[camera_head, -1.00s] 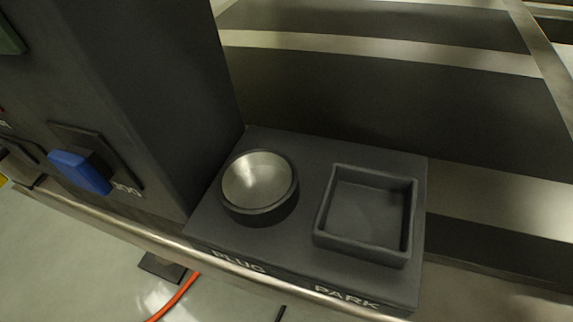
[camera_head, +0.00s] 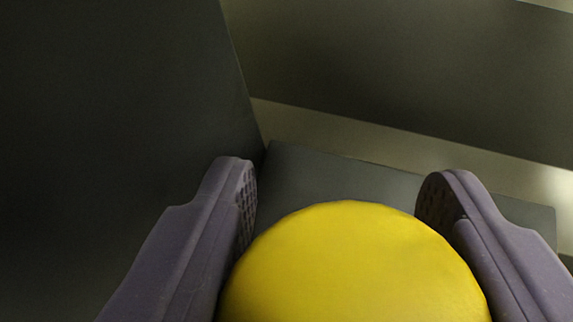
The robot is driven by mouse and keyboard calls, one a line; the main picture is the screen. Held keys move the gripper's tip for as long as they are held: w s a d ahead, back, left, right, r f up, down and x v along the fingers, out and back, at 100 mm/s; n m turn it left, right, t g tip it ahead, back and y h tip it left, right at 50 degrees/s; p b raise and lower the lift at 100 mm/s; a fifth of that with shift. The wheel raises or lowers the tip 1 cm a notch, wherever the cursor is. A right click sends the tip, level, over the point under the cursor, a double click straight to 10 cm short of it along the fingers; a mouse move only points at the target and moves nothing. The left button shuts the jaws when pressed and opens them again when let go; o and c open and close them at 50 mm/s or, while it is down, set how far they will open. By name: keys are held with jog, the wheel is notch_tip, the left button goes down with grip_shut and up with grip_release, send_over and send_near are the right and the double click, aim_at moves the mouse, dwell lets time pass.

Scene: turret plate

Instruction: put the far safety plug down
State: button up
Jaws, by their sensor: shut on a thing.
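A yellow rounded thing, which I take to be the safety plug (camera_head: 352,265), fills the bottom middle of the view. My gripper (camera_head: 343,190) has its two purple fingers on either side of it and is shut on it. The dark grey shelf (camera_head: 325,175) shows behind and beneath the plug. The shelf's round cup and square tray are hidden behind the plug and fingers. I cannot tell whether the plug touches the shelf or a holder.
A tall dark cabinet side (camera_head: 110,110) stands close on the left, near the left finger. A dark wall panel (camera_head: 400,70) with a pale rail (camera_head: 400,145) below it runs behind the shelf. Open space shows above the shelf.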

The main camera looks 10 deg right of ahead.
jog(key=f+b, duration=0.1)
jog(key=f, duration=0.1)
jog(key=f+b, duration=0.1)
jog(key=f, duration=0.1)
jog(key=shift+w, duration=0.2)
jog(key=shift+r, duration=0.2)
jog(key=o, duration=1.2)
jog(key=shift+f, duration=0.15)
jog(key=shift+o, duration=0.2)
jog(key=p+v, duration=0.5)
jog(key=v, duration=0.7)
jog(key=shift+r, duration=0.2)
jog(key=shift+s+a, duration=0.1)
